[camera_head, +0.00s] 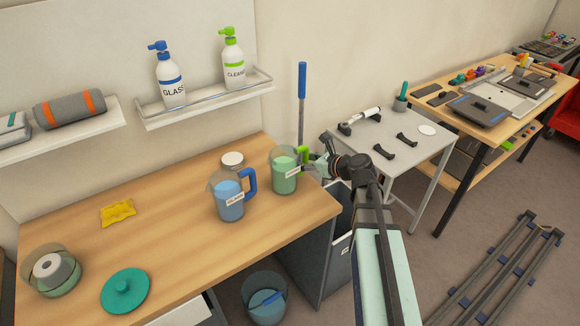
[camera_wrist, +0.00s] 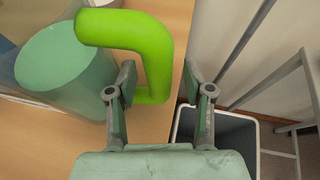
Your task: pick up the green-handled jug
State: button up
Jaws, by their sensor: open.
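The green-handled jug (camera_head: 284,181) stands upright near the right end of the wooden counter, a clear jug with green contents and a white label. Its bright green handle (camera_head: 304,160) points right, toward my gripper (camera_head: 321,162). In the wrist view the handle (camera_wrist: 150,38) fills the upper middle, and the jug body (camera_wrist: 62,66) is at the left. My gripper (camera_wrist: 158,82) is open. The handle's upright part appears between its two fingers, nearer the left one. I cannot tell how deep it sits between them.
A blue-handled jug (camera_head: 229,198) stands close on the left, and a white-lidded jar (camera_head: 232,161) behind. A grey bin (camera_wrist: 226,130) is below the counter's right end. A blue-handled pole (camera_head: 302,82) rises behind. A grey side table (camera_head: 393,150) is at the right.

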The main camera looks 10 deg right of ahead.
grip_shut()
dwell(0.4)
notch_tip(320, 180, up, 20)
jog(key=b, duration=0.1)
dwell(0.7)
jog(key=shift+w, duration=0.1)
dwell(0.4)
